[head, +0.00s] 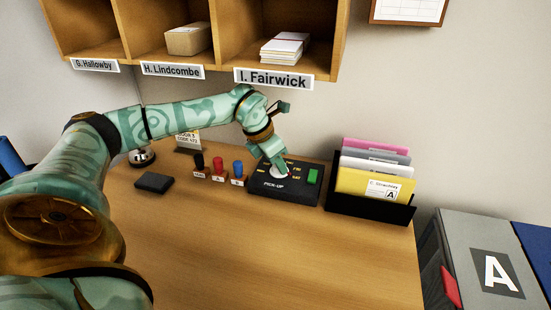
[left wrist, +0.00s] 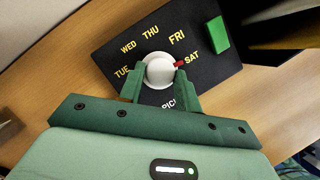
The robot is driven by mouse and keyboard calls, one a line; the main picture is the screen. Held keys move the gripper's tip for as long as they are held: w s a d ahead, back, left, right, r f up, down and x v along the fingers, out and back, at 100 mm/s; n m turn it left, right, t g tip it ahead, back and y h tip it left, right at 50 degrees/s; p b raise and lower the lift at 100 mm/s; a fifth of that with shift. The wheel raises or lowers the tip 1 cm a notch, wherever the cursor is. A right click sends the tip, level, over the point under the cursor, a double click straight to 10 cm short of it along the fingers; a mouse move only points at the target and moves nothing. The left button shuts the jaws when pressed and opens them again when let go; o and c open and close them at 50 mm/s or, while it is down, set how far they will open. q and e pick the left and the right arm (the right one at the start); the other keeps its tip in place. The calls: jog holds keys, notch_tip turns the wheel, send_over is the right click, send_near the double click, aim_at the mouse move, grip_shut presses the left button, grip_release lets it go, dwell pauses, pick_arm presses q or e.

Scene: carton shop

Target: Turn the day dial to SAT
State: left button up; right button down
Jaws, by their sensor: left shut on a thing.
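The day dial is a white round knob (left wrist: 158,70) with a red pointer (left wrist: 180,64) on a black pick-up panel (head: 300,194). In the left wrist view, yellow labels TUE, WED, THU, FRI and SAT (left wrist: 191,58) curve around it, and the red pointer points at or very close to SAT. My left gripper (head: 277,166) reaches down onto the panel. In the left wrist view, its green fingers (left wrist: 159,82) are on either side of the knob, shut on it. In the head view, the gripper hides most of the knob. My right gripper is in neither view.
A green button (head: 313,177) sits on the panel's right side. Black, red and blue stamps (head: 218,170) stand left of it, with a dark pad (head: 154,182) farther left. A black file holder (head: 365,208) is at right. Pigeonhole shelves (head: 225,75) hang above. The front desk is clear.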

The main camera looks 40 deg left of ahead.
pick_arm(q)
jog(key=o, duration=1)
jog(key=shift+c, duration=0.2)
